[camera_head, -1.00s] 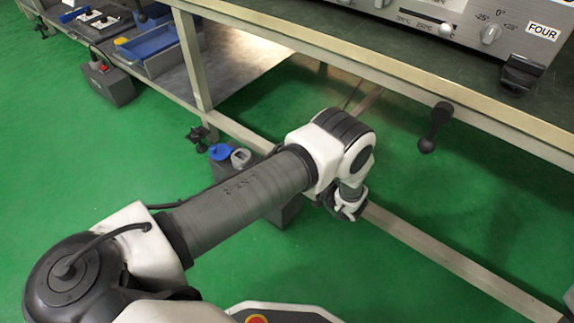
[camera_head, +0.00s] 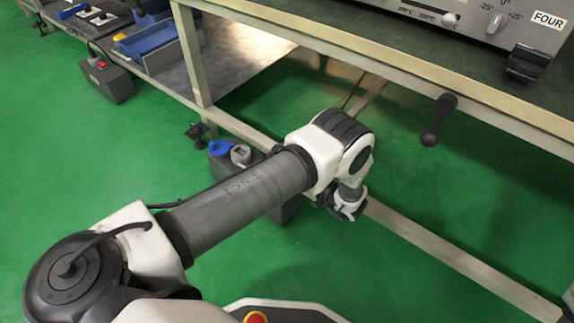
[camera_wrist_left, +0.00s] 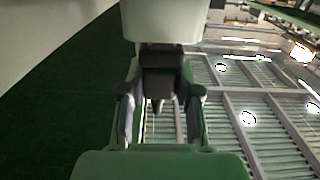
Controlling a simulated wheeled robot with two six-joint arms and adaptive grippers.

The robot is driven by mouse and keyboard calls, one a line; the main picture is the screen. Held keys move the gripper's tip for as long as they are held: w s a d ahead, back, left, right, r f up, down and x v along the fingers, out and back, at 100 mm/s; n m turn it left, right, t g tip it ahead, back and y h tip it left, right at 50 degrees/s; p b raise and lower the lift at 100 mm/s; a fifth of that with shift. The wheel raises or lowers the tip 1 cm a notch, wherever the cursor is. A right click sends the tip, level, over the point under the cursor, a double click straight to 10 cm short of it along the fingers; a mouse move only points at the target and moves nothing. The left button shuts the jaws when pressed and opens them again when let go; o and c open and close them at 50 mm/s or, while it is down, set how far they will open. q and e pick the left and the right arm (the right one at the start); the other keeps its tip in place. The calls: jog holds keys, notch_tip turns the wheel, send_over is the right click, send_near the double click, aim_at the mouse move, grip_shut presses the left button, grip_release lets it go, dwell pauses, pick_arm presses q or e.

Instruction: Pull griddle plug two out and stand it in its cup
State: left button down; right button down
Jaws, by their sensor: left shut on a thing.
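In the head view my left arm reaches in from the lower left, with the fingertips hidden below the white wrist. A griddle front marked FOUR (camera_head: 490,18) stands on the bench at the upper right. No cup is identifiable, and my right gripper is not in view.
A bench (camera_head: 420,68) crosses the upper right, with a black lever (camera_head: 438,118) at its edge. Behind my forearm are a blue part (camera_head: 220,147) and a grey part (camera_head: 241,155) by a dark box.

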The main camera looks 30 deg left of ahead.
pick_arm(q)
jog(key=shift+f+b, duration=1.1)
jog(key=shift+f, duration=0.35)
jog(key=c, duration=0.7)
grip_release()
jog(key=d, duration=0.7)
jog(key=shift+s+d+r, duration=0.1)
jog(key=shift+s+d, duration=0.15)
jog(key=shift+s, duration=0.05)
